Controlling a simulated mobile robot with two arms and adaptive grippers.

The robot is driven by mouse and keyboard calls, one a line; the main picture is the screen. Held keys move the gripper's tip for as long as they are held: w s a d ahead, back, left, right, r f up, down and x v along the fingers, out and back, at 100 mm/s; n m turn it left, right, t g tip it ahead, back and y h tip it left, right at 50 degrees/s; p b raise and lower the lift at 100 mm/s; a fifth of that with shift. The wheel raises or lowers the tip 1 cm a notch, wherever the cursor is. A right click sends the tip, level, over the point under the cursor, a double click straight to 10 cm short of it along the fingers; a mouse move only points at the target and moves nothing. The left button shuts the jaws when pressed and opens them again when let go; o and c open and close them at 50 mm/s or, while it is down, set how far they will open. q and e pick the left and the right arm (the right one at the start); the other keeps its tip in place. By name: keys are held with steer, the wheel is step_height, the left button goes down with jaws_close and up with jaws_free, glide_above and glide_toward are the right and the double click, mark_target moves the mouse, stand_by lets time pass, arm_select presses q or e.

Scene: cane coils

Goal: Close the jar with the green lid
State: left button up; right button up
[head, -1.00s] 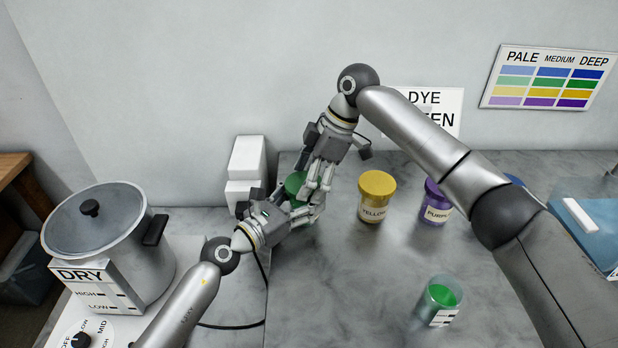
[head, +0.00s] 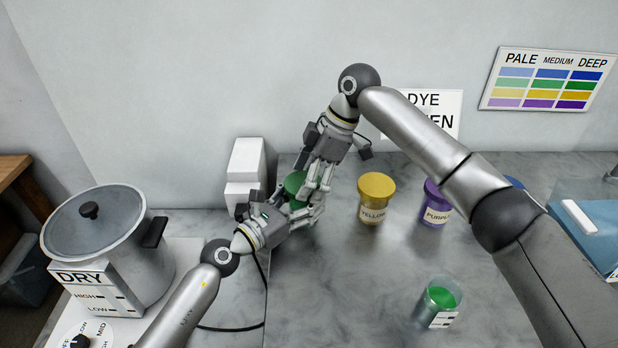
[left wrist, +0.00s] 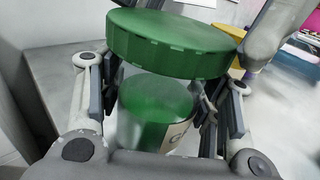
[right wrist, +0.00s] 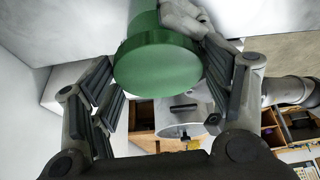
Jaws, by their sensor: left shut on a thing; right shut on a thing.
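The green lid (head: 294,184) is held by my right gripper (head: 318,188), which is shut on it. The lid's flat top fills the middle of the right wrist view (right wrist: 158,68). My left gripper (head: 300,214) is shut on the green jar, a clear jar with green dye and a partly visible label, seen between the fingers in the left wrist view (left wrist: 150,105). I cannot tell whether lid and rim touch. The jar is mostly hidden in the head view.
A yellow-lidded jar (head: 374,200) and a purple jar (head: 435,202) stand to the right. An open cup of green dye (head: 438,301) stands near the front. White blocks (head: 245,172) stand behind my left gripper, and a large pot (head: 98,240) is at left. The middle counter is clear.

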steer(key=shift+o, duration=0.2)
steer(key=shift+s+d+f, duration=0.1)
steer(key=shift+f, duration=0.9)
stand_by(0.5)
steer(key=shift+r, duration=0.2)
steer(key=shift+r, duration=0.15)
steer(key=shift+c, duration=0.4)
steer(key=shift+r, duration=0.45)
steer(key=shift+o, duration=0.2)
steer(key=shift+f, duration=0.85)
stand_by(0.5)
steer(key=o, duration=0.6)
steer(key=shift+r, duration=0.3)
